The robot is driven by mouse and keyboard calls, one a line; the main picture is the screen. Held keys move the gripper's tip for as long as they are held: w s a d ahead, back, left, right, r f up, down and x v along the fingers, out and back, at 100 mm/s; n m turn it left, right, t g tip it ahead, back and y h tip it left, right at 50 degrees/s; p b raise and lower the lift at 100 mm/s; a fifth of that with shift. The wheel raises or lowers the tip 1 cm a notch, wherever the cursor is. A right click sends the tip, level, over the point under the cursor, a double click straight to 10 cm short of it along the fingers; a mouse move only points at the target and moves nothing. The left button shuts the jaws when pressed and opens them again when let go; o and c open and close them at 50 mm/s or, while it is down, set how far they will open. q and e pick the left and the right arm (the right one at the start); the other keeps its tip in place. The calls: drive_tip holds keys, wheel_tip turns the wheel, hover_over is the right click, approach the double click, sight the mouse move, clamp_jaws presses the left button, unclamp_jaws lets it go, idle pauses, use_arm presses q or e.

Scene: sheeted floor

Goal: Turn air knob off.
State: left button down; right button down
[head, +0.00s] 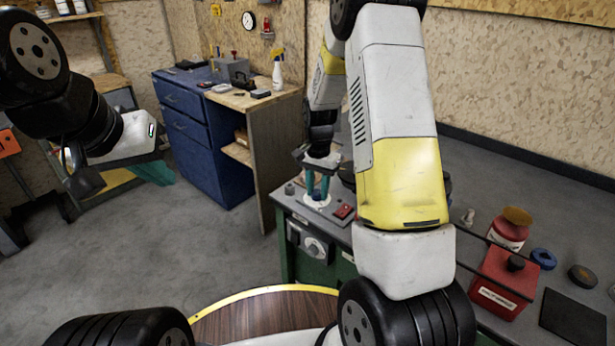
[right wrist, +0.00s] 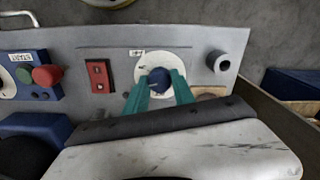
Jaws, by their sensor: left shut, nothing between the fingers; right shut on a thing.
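The air knob (right wrist: 159,80) is a dark blue knob on a round white dial plate, set in a grey panel. In the head view the knob (head: 318,196) sits on top of the green bench. My right gripper (right wrist: 161,86) has its teal fingers closed on either side of the knob and holds it. It also shows in the head view (head: 318,190), reaching down to the bench. My left gripper (head: 163,172) is shut and empty at the left, away from the bench, over the floor. Its fingers are partly seen.
A red switch (right wrist: 99,76) sits left of the knob, and a grey cylindrical post (right wrist: 220,62) to its right. Further left are a green and a red button (right wrist: 46,75). A red can (head: 503,277) stands on the bench. A blue cabinet (head: 205,135) stands behind. Open floor lies left.

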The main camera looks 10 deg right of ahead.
sight(317, 192)
drive_tip(key=n, duration=0.4)
drive_tip(key=shift+n, duration=0.3)
drive_tip(key=n, duration=0.3)
drive_tip(key=shift+n, duration=0.3)
drive_tip(key=n, duration=0.7)
drive_tip(key=shift+w, duration=0.1)
drive_tip(key=c, duration=1.1)
unclamp_jaws()
drive_tip(key=shift+o, duration=0.2)
drive_tip(key=shift+r, duration=0.15)
wheel_tip(317, 192, up, 8)
drive_tip(key=shift+f, duration=0.2)
